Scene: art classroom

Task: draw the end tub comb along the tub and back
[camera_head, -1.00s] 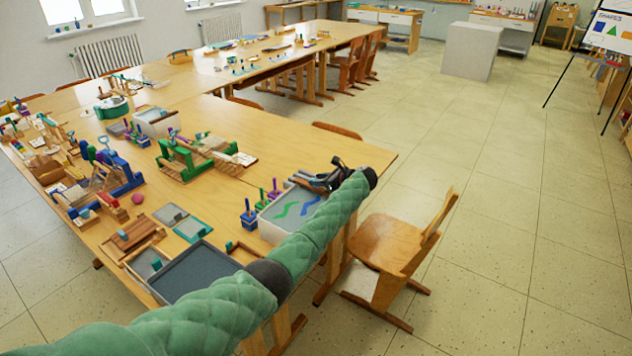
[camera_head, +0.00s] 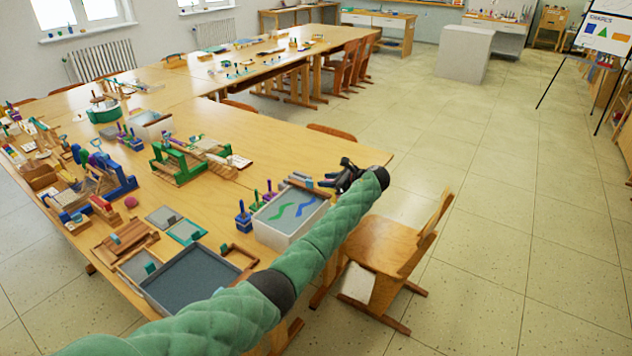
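The white tub (camera_head: 284,236) stands near the right edge of the near table. Its pale grey bed carries a wavy green line and a wavy blue line. My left gripper (camera_head: 324,183) is at the tub's far right end, with its dark body just beyond the rim. A brownish bar with small pieces (camera_head: 301,182) lies along that far end beside the fingers; I cannot tell whether it is the comb. The fingers are small and dark, so their opening and any hold on the comb are unclear. My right gripper is not in view.
Blue-based tools with upright handles (camera_head: 243,219) stand left of the tub. A dark grey tray (camera_head: 190,281) lies nearer, and a green wooden frame (camera_head: 178,162) stands farther left. A wooden chair (camera_head: 385,246) is close under my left arm. Open floor lies to the right.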

